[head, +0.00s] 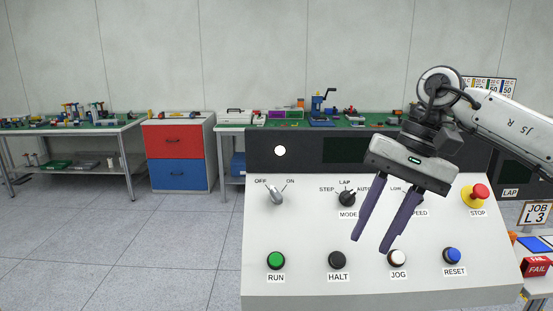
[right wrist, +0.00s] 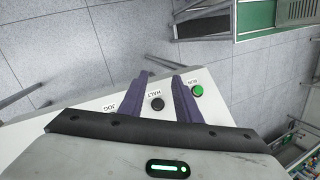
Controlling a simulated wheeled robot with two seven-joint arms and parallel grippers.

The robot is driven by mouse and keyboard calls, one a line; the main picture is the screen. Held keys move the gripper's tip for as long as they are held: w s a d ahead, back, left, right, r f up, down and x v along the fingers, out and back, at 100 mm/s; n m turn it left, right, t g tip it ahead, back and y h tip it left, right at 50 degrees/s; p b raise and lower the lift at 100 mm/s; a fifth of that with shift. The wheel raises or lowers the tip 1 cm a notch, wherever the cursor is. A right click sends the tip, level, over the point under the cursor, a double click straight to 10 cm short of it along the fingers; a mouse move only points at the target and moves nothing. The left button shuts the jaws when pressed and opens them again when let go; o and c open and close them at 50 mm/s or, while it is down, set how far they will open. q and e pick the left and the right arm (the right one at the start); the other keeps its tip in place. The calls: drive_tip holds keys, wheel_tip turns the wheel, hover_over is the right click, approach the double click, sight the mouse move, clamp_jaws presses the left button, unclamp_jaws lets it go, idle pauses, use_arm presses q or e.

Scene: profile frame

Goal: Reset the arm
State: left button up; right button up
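The control panel (head: 310,230) is a sloped light-grey desk in front of me. Its bottom row holds a green RUN button (head: 276,260), a black HALT button (head: 337,260), a white JOG button (head: 397,258) and a blue RESET button (head: 452,256). Above are an OFF/ON switch (head: 275,195), a MODE knob (head: 347,198) and a red STOP button (head: 480,193). My right gripper (head: 371,244) is open and empty over the panel, its purple fingers apart. It hides most of the SPEED control. In the right wrist view, the HALT button (right wrist: 157,104) shows between the fingers. My left gripper is out of view.
A white lamp (head: 280,151) glows on the panel's upright back beside a dark display (head: 350,150). Workbenches with tools and a red-and-blue drawer cabinet (head: 178,155) stand behind. A red FAIL bin (head: 535,267) is at the right edge. The floor at left is clear.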

drive_tip(key=s+a+f+m+y, duration=0.2)
drive_tip(key=a+f+m+y, duration=0.3)
drive_tip(key=a+m+y, duration=0.25)
drive_tip(key=s+a+f+m+y, duration=0.2)
drive_tip(key=a+f+m+y, duration=0.2)
drive_tip(key=a+m+y, duration=0.4)
drive_tip(key=s+d+f+m+t+h, duration=0.1)
drive_tip(key=d+f+m+t+h, duration=0.6)
drive_tip(key=f+m, duration=0.75)
drive_tip(key=s+d+f+m+t+h, duration=0.1)
drive_tip(key=d+f+m+t+h, duration=0.6)
drive_tip(key=m, duration=1.3)
drive_tip(key=s+d+f+m+g+h, duration=0.4)
drive_tip(key=s+d+f+m+g, duration=0.2)
drive_tip(key=s+d+f+m, duration=0.85)
drive_tip(key=s+a+f+m+t+y, duration=0.1)
drive_tip(key=s+a, duration=0.2)
drive_tip(key=a, duration=0.9)
drive_tip(key=shift+a+f+m, duration=0.25)
drive_tip(key=shift+f+m, duration=0.05)
drive_tip(key=shift+m, duration=0.05)
drive_tip(key=shift+s, duration=0.1)
